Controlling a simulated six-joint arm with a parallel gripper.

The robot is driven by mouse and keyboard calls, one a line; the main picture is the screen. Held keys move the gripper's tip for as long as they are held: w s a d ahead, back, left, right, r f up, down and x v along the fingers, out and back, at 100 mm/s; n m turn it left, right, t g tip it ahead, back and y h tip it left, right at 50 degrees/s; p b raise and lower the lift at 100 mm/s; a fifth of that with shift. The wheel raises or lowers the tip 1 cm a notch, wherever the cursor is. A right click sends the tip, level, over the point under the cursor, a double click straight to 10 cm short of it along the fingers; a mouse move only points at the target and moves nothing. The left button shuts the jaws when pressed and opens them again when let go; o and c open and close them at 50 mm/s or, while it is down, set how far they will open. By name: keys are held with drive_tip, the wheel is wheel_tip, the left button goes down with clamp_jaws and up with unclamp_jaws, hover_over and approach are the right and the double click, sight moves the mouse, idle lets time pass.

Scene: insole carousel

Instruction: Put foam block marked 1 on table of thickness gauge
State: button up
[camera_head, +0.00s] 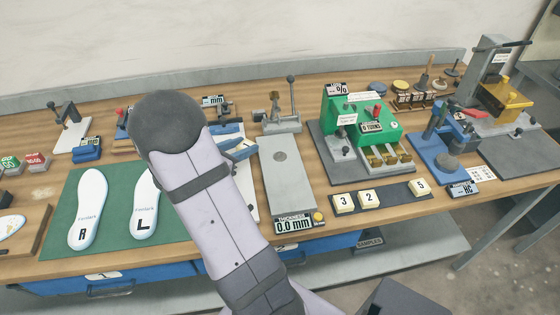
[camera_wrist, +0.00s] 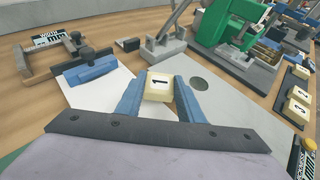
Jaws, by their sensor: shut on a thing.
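In the wrist view, the cream foam block marked 1 (camera_wrist: 158,85) sits between the two blue fingers of my gripper (camera_wrist: 158,92), which is shut on it. In the head view, my gripper (camera_head: 240,150) is partly hidden by my arm, and the block cannot be made out.
Foam blocks marked 3 (camera_head: 343,203), 2 (camera_head: 369,199) and 5 (camera_head: 418,188) lie on a dark strip at the front right. A green machine (camera_head: 362,125) stands right of the gauge. Two insoles (camera_head: 88,210) lie on a green mat at left.

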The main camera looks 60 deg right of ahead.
drive_tip(key=w+a, duration=0.2)
drive_tip(key=a, duration=0.1)
drive_tip(key=w+a+b, duration=0.1)
drive_tip(key=w+a, duration=0.1)
drive_tip(key=a, duration=0.1)
drive_tip(key=w+a, duration=0.2)
drive_tip(key=a, duration=0.2)
drive_tip(key=shift+w+a+f+b, duration=0.1)
drive_tip(key=shift+w+f+b, duration=0.2)
drive_tip(key=shift+f, duration=0.05)
drive_tip(key=s+m+g, duration=0.1)
drive_tip(key=s, duration=0.1)
drive_tip(key=s+a+r+m+g, duration=0.1)
drive_tip(key=s+g, duration=0.1)
drive_tip(key=s, duration=0.1)
drive_tip(key=s+r+m+g, duration=0.1)
drive_tip(key=s+m, duration=0.1)
drive_tip(key=shift+s+a+r+g+y, duration=0.15)
drive_tip(key=shift+a+g+y, duration=0.25)
drive_tip(key=shift+s+r, duration=0.2)
drive_tip(key=p, duration=0.4)
hover_over(276, 159)
drive_tip(key=shift+f+p, duration=0.35)
drive_tip(key=shift+f, duration=1.4)
drive_tip(key=shift+f, duration=0.1)
drive_tip(key=shift+f, duration=0.15)
drive_tip(key=o, duration=1)
